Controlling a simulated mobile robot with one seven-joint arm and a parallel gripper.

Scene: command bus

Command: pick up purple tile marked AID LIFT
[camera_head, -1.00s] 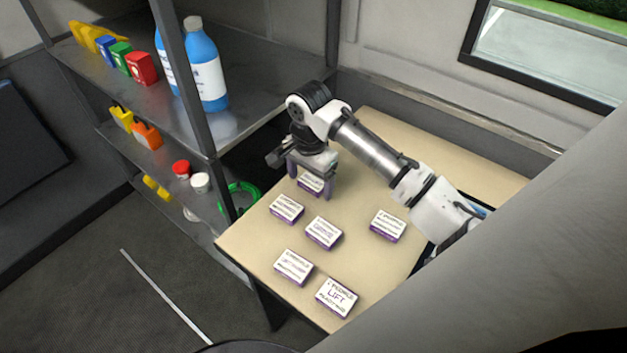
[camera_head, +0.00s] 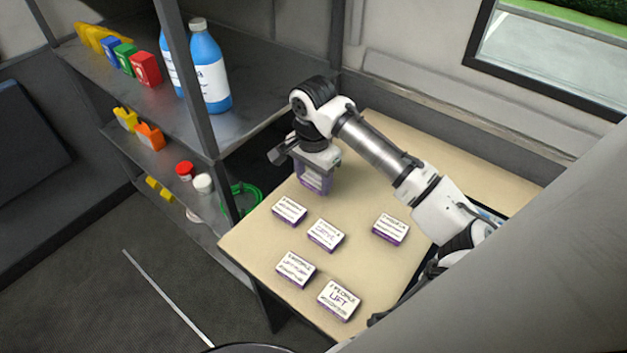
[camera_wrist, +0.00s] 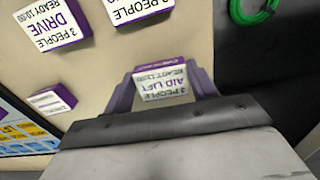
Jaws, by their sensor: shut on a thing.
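The purple tile marked AID LIFT (camera_wrist: 163,82) has a white label face and purple sides. In the wrist view it sits between the two purple fingers of my gripper (camera_wrist: 162,92), and its label reads "3 PEOPLE AID LIFT" upside down. In the head view my gripper (camera_head: 315,178) is shut on this tile (camera_head: 312,183) over the far left part of the table, and the fingers partly hide it. I cannot tell from the picture whether the tile touches the table.
Several other purple-edged tiles lie on the tan table (camera_head: 375,265), including one marked LIFT (camera_head: 339,300) near the front and one marked DRIVE (camera_wrist: 45,27). A metal shelf (camera_head: 215,135) with bottles and boxes stands close on the left. A green coil (camera_head: 240,198) lies beside the table.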

